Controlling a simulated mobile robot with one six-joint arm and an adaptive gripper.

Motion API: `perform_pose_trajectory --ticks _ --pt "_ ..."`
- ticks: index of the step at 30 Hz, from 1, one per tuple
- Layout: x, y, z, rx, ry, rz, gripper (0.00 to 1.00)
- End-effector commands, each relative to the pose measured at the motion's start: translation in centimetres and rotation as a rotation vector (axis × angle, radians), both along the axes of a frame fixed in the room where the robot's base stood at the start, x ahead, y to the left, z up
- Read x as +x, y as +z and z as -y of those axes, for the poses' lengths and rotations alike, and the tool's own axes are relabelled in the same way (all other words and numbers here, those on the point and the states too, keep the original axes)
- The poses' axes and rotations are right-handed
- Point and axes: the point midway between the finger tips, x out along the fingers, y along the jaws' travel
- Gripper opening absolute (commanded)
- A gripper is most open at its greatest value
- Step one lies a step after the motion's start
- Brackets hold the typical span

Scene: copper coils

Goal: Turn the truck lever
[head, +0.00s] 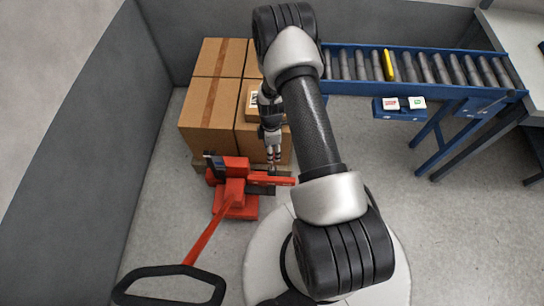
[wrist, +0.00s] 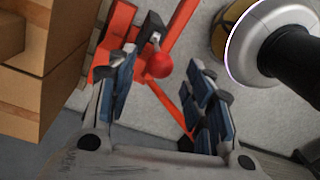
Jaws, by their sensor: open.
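The red pallet truck (head: 236,200) stands on the floor left of my arm, with its black loop handle (head: 170,271) toward the lower left. In the wrist view, a red ball knob (wrist: 159,65) on a short dark stem appears to be the truck lever. My gripper (wrist: 170,68) is open, and the knob appears between its two fingers, closer to the left one. I cannot tell whether the left finger touches the stem. In the head view my gripper (head: 273,160) points down beside the truck. The lever is not clear there.
Stacked cardboard boxes (head: 208,100) stand on a pallet behind the truck and close to my gripper. A blue roller conveyor (head: 430,68) with a small button panel (head: 400,106) is at the back right. A grey wall (head: 90,130) bounds the left.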

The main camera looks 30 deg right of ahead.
Motion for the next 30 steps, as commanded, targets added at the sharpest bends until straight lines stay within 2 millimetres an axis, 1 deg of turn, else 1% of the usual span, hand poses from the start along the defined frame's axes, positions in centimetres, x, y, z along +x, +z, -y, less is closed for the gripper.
perform_pose_trajectory --ticks 1,3,7,12,19,30 --pt "-0.1 -1.2 0.0 0.000 0.000 -0.001 0.47" --pt "-0.2 -2.3 -0.1 0.000 0.000 -0.001 0.47" --pt "-0.2 -3.5 -0.1 0.000 0.000 0.000 0.47" --pt "-0.2 -4.1 -0.1 0.000 0.000 0.001 0.47" --pt "-0.2 -4.1 -0.1 0.000 0.000 0.001 0.47" --pt "-0.2 -4.1 -0.1 0.000 0.000 0.001 0.23"
